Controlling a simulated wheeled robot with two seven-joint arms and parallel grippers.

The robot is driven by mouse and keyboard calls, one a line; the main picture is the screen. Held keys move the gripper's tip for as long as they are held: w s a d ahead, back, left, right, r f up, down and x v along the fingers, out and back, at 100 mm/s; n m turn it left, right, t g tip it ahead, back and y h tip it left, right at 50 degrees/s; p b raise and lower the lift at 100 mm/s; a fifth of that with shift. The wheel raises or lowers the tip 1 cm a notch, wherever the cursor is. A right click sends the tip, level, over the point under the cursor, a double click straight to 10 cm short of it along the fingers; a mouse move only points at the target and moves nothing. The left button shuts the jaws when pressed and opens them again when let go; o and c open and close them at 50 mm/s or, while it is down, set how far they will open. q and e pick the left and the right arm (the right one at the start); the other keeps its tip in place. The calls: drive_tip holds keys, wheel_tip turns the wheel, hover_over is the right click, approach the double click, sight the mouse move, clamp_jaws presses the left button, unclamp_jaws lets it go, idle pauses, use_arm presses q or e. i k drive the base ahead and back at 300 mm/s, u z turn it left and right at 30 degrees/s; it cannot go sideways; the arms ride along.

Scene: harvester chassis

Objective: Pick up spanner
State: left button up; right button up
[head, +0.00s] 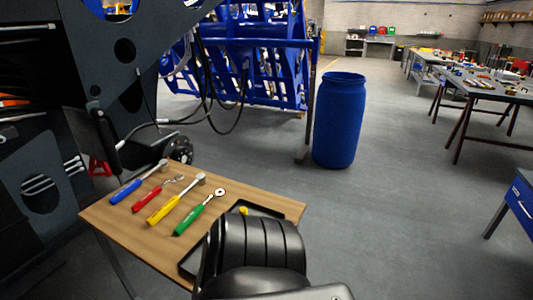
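Several hand tools lie side by side on a small wooden table (120,222). From left to right they are a blue-handled tool (127,190), a red-handled tool (148,197), a yellow-handled tool (163,212) and a green-handled tool (189,221). All have metal heads pointing to the upper right. The green one's head is round. Which of them is the spanner I cannot tell for sure. Neither gripper shows; a black ribbed link of my own arm covers the table's front right part.
A black tray (262,209) with a yellow item (243,210) is partly hidden behind my arm. The dark chassis (105,70) rises at the left, with hanging cables. A blue barrel (340,120) stands beyond the table. Open floor lies right of it, before the workbenches (490,88).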

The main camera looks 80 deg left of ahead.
sight(195, 212)
drive_tip(key=i, duration=1.25)
drive_tip(key=u, duration=3.1)
